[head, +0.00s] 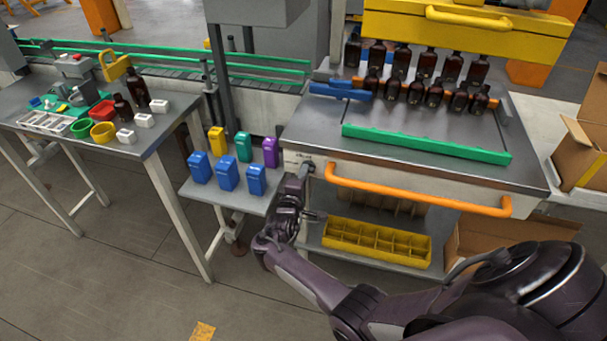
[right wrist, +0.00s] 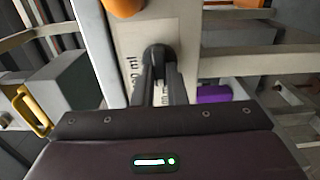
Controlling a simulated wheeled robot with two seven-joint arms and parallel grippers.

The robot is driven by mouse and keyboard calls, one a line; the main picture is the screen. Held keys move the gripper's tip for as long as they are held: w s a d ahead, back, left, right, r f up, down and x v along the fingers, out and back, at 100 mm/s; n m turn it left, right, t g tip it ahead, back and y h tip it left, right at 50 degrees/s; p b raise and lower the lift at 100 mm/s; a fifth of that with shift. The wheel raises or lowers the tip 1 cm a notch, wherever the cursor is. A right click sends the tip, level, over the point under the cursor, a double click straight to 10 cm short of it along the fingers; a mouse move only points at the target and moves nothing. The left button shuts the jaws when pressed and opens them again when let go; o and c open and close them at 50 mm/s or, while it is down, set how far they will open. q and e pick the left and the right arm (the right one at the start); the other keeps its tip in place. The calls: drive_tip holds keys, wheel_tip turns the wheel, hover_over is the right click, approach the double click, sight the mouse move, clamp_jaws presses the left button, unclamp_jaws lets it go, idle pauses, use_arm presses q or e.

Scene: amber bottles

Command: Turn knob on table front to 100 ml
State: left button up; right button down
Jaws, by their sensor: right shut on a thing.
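The knob (right wrist: 158,53) is a dark round piece on the pale front panel (right wrist: 133,36) of the metal table. In the right wrist view my right gripper (right wrist: 160,64) is shut on it, with one finger on each side. Parts of "ml" markings show on the panel beside the fingers, but the full numbers and the knob's pointer are hidden. In the head view my right gripper (head: 304,168) is at the left end of the metal table's (head: 420,128) front, and it covers most of the knob. My left gripper is not in view.
An orange handle bar (head: 420,190) runs along the table front, right of my gripper. A low shelf with several blue, yellow, green and purple containers (head: 227,174) stands just left. A yellow divided crate (head: 376,243) sits below. Amber bottles (head: 428,66) stand on the table.

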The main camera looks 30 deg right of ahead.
drive_tip(key=c, duration=1.5)
unclamp_jaws()
drive_tip(key=shift+d, duration=0.1)
drive_tip(key=shift+o, duration=0.2)
drive_tip(key=v, duration=0.7)
drive_tip(key=shift+s+a, duration=0.2)
drive_tip(key=shift+a, duration=0.15)
drive_tip(key=shift+f, duration=0.1)
